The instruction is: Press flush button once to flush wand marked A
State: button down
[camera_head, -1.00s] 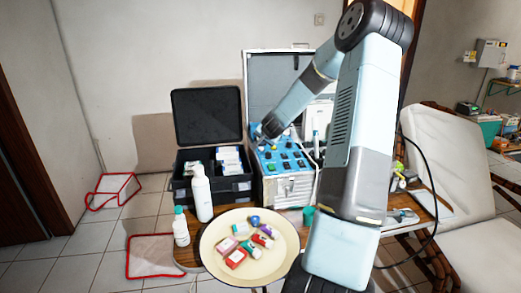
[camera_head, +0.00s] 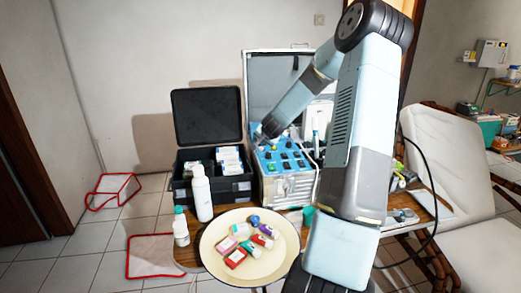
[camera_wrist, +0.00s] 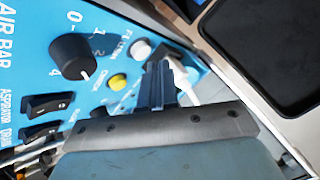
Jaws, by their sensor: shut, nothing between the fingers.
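The blue control panel (camera_head: 285,165) tops the silver dental unit in the head view and fills the left of the wrist view (camera_wrist: 30,75). It carries a black numbered knob (camera_wrist: 75,57), a yellow button (camera_wrist: 117,81) and a white round button (camera_wrist: 141,49). Lettering beside the buttons is too small to read surely, so I cannot tell which one is flush. My gripper (camera_wrist: 160,72) is shut and empty, its tips near the white and yellow buttons; contact is unclear. It also shows over the panel's back left in the head view (camera_head: 259,139). No wand mark A is readable.
Black rocker switches (camera_wrist: 45,104) line the panel. An open black case (camera_head: 208,120) stands to its left. A pale dental chair (camera_head: 450,160) is at right.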

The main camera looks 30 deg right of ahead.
jog(key=shift+f, duration=0.7)
dwell(0.8)
jog(key=shift+r, duration=0.85)
jog(key=shift+s+r, duration=0.15)
jog(key=shift+r, duration=2.35)
